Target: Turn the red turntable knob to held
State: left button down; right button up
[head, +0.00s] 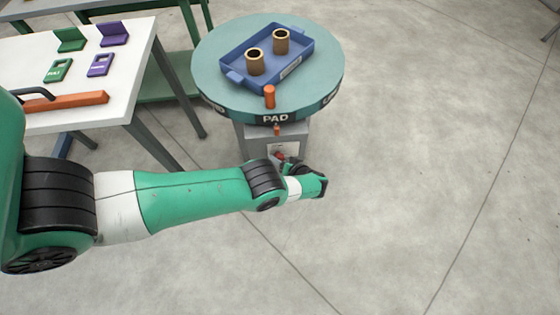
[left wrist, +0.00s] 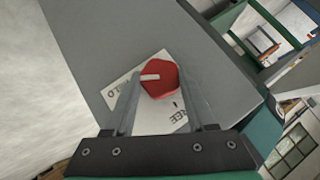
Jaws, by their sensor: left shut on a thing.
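The red knob (left wrist: 165,84) sits on the grey pedestal face in the left wrist view, over a white label (left wrist: 122,92) reading HELD on one side and FREE on the other. Its white pointer is toward the left, on the HELD side. My left gripper (left wrist: 161,82) is shut on the knob, one finger on each side. In the head view the knob (head: 279,155) is partly hidden by my left gripper (head: 286,163). The teal turntable (head: 222,88) stands above, with PAD on its front rim. My right gripper is not in view.
A blue tray (head: 235,78) with two brown cylinders (head: 255,62) lies on the turntable, behind an upright orange peg (head: 269,96).

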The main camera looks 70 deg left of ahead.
pick_arm(q)
jog(key=shift+c, duration=1.1)
grip_release()
jog(key=shift+a, duration=0.1)
jog(key=p+v, duration=0.4)
jog(key=v, duration=0.7)
jog(key=shift+d+r, duration=0.25)
jog(key=shift+d, duration=0.05)
jog(key=shift+w+p, duration=0.15)
jog(key=shift+p, duration=0.15)
